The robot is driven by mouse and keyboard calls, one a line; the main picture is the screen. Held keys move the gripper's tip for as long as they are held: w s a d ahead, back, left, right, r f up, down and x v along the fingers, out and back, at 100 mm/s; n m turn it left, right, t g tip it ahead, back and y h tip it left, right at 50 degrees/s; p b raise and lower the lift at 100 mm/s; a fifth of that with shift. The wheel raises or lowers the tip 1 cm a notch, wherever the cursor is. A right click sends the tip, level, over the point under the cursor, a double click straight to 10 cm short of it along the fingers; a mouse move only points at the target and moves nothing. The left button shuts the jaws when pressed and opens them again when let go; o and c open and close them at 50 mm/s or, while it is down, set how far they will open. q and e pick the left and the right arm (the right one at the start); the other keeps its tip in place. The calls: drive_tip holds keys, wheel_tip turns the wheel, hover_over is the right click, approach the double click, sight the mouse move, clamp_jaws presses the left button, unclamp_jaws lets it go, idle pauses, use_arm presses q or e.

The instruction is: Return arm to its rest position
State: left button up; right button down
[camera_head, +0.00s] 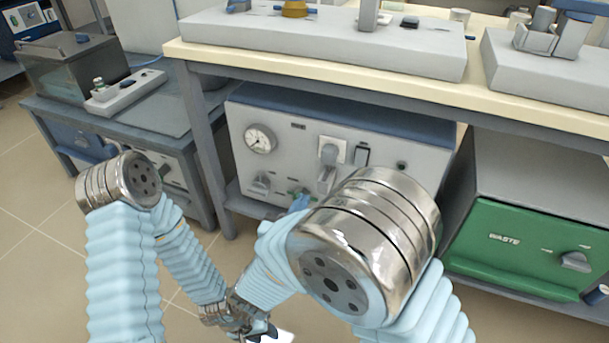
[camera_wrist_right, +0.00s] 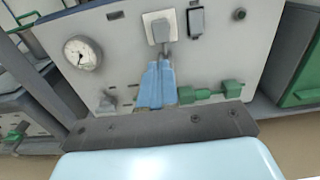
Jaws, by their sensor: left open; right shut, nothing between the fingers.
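My right arm comes in from the lower right in the head view, its big metal elbow joint in the foreground. Its blue right gripper (camera_head: 299,203) shows just above the light-blue forearm, in front of the furnace panel. In the right wrist view the right gripper (camera_wrist_right: 157,84) is shut and empty, its fingers over the panel below a grey plug. I cannot tell whether it touches the panel. My left arm comes in from the left and bends down. The left gripper (camera_head: 264,332) is low at the bottom edge, open, partly cut off.
A grey box with a gauge (camera_head: 259,139) and switches stands under the bench (camera_head: 330,67). It also shows in the wrist view (camera_wrist_right: 110,30). A green WASTE box (camera_head: 515,245) is at the right. A low side table (camera_head: 150,118) is at the left. Tiled floor (camera_head: 30,220) lies open at left.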

drive_tip(key=s+d+f+m+g+h+p, duration=0.15)
drive_tip(key=d+f+m+g, duration=0.25)
drive_tip(key=d+f+g, duration=0.45)
drive_tip(key=s+d+f+m+g+p, duration=0.2)
drive_tip(key=s+d+f+m+g, duration=0.3)
drive_tip(key=s+d+f+g, duration=0.45)
drive_tip(key=s+a+f+m+g+y+p, duration=0.25)
drive_tip(key=s+a+f+m+y, duration=0.35)
drive_tip(key=s+m+y, duration=0.65)
drive_tip(key=w+d+f+m+t+h+p, duration=0.1)
drive_tip(key=w+d+m+t+p, duration=0.1)
drive_tip(key=w+m, duration=0.5)
drive_tip(key=d+m+t, duration=0.1)
drive_tip(key=m+t, duration=0.1)
drive_tip(key=m, duration=0.4)
drive_tip(key=shift+w+d, duration=0.25)
drive_tip(key=shift+w, duration=0.05)
